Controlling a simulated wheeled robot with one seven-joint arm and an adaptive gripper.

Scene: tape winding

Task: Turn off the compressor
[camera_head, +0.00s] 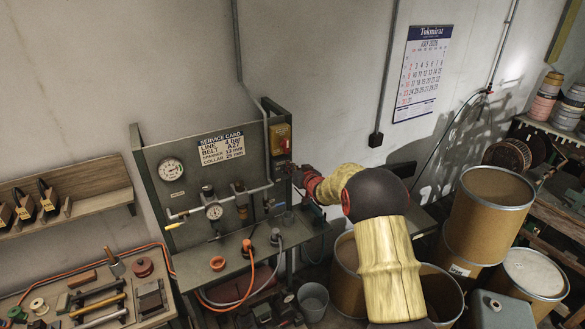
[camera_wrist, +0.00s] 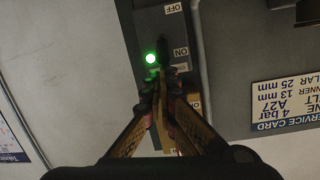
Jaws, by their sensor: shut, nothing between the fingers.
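The compressor's switch panel (camera_wrist: 172,30) is dark grey and appears upside down in the wrist view, with OFF at the top and ON lower. A green lamp (camera_wrist: 152,59) glows beside the ON label. A dark shape, perhaps the switch handle, is just beyond my fingertips near ON; its exact position is unclear. My gripper (camera_wrist: 160,82) is shut and empty, with its tips at the ON end. I cannot tell whether they touch the panel. In the head view my gripper (camera_head: 292,169) is at the board's right edge, below a yellow box (camera_head: 280,138).
The green board (camera_head: 153,157) carries gauges, pipes and a service card (camera_head: 221,147). Its shelf holds small cups and hoses. Brown drums (camera_head: 485,213) and a grey bucket (camera_head: 313,298) stand around my arm. A tool bench (camera_head: 158,290) is at lower left.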

